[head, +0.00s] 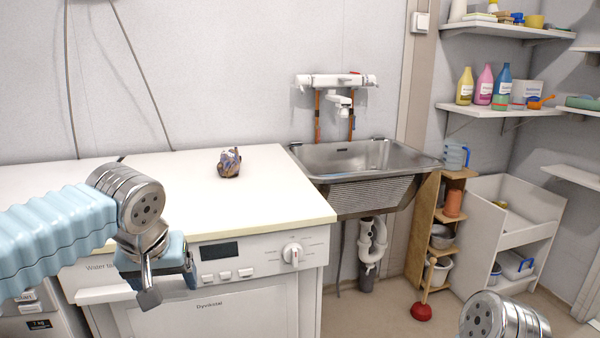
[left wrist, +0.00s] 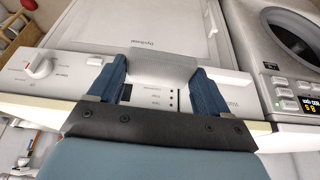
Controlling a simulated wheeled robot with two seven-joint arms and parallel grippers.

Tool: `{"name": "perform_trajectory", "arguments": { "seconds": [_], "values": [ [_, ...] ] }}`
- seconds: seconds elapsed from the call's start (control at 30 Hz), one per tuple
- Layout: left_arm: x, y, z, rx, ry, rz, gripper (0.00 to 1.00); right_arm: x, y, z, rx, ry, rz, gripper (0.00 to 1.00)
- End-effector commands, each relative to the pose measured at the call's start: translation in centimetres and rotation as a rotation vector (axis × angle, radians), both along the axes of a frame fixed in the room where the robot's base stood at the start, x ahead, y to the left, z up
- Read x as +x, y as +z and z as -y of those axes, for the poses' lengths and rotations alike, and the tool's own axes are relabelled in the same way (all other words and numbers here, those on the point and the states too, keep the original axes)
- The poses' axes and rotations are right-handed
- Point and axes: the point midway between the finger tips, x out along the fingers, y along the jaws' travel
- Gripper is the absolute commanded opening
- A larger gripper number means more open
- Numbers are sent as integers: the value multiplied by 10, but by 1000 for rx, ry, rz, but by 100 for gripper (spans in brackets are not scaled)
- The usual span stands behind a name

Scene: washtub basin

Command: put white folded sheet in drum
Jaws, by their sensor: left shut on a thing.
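The white folded sheet (left wrist: 165,66) looks like a small pale-grey textured piece between the two blue fingers of my left gripper (left wrist: 162,85) in the left wrist view. The fingers press it from both sides. In the head view my left gripper (head: 158,268) is in front of the white washer's control panel, and a grey flap, seemingly the sheet, hangs below it. A grey machine (left wrist: 262,60) with a round, dark drum area (left wrist: 298,38) is at the right of the left wrist view. I cannot tell how far its drum is open. My right gripper is out of view.
The white washer (head: 255,305) stands under a white countertop (head: 270,195) with a small patterned object (head: 229,162) on it. A metal sink (head: 355,160) is to the right. The grey machine's corner (head: 30,318) shows at lower left. Shelves and a red plunger (head: 421,312) are further right.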

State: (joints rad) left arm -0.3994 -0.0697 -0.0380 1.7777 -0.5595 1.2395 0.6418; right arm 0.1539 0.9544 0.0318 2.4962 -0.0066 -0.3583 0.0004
Motion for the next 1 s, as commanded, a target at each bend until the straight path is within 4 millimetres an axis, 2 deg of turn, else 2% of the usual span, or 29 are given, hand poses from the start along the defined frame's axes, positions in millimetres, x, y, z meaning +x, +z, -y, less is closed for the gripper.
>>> {"name": "perform_trajectory", "arguments": {
  "seconds": [0.03, 0.2, 0.3, 0.4, 0.5, 0.53, 1.0],
  "values": [
    [3, -38, 1, 5, -20, -17, 46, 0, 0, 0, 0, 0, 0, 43],
    [20, -152, 10, 4, -107, -21, 46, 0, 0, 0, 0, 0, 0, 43],
    [29, -208, 15, 4, -150, -20, 46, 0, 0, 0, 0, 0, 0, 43],
    [37, -254, 19, 5, -186, -17, 46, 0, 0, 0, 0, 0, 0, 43],
    [43, -289, 23, 6, -215, -13, 46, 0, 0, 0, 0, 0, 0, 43],
    [44, -298, 24, 4, -222, -13, 46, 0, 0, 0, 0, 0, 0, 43],
    [46, -292, 23, 2, -216, -1, 46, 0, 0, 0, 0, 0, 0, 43]
  ]
}}
